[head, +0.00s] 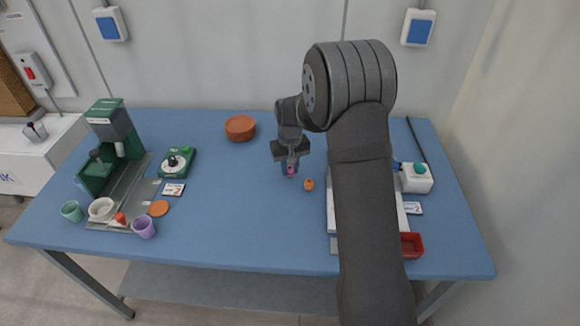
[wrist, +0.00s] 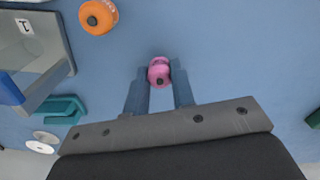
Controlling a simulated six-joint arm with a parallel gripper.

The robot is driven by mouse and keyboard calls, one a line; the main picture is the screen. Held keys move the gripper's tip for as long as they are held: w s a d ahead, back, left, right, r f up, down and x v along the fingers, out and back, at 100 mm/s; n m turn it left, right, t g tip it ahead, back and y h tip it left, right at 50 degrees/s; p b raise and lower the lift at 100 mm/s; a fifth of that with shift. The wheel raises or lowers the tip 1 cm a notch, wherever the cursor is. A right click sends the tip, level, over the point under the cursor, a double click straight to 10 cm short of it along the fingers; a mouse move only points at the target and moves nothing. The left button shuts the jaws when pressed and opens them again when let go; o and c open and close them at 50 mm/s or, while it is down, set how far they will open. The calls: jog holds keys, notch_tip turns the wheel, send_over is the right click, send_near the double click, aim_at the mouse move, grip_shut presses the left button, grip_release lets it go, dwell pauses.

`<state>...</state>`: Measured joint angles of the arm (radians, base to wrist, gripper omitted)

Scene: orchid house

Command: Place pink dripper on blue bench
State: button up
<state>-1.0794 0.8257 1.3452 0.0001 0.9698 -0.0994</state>
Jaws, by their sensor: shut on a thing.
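The pink dripper (wrist: 159,71) is between the two fingertips of my gripper (wrist: 160,82) in the wrist view. In the head view the pink dripper (head: 291,171) shows small and partly hidden at the tips of my gripper (head: 290,168). My gripper is shut on it. The blue bench (head: 235,200) lies under it, with bare surface around. I cannot tell whether the dripper touches the bench or hangs just above it.
An orange dripper (head: 308,185) stands close by to the right in the head view; it also shows in the wrist view (wrist: 98,17). A terracotta saucer (head: 240,127) is at the back. A red tray (head: 411,245) is at the front right. The bench's middle front is clear.

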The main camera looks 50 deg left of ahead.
aim_at(290, 168)
jog(key=shift+f, duration=0.15)
jog(key=o, duration=1)
jog(key=shift+c, duration=0.2)
notch_tip(290, 168, up, 12)
jog(key=shift+r, duration=0.2)
jog(key=shift+f, duration=4.1)
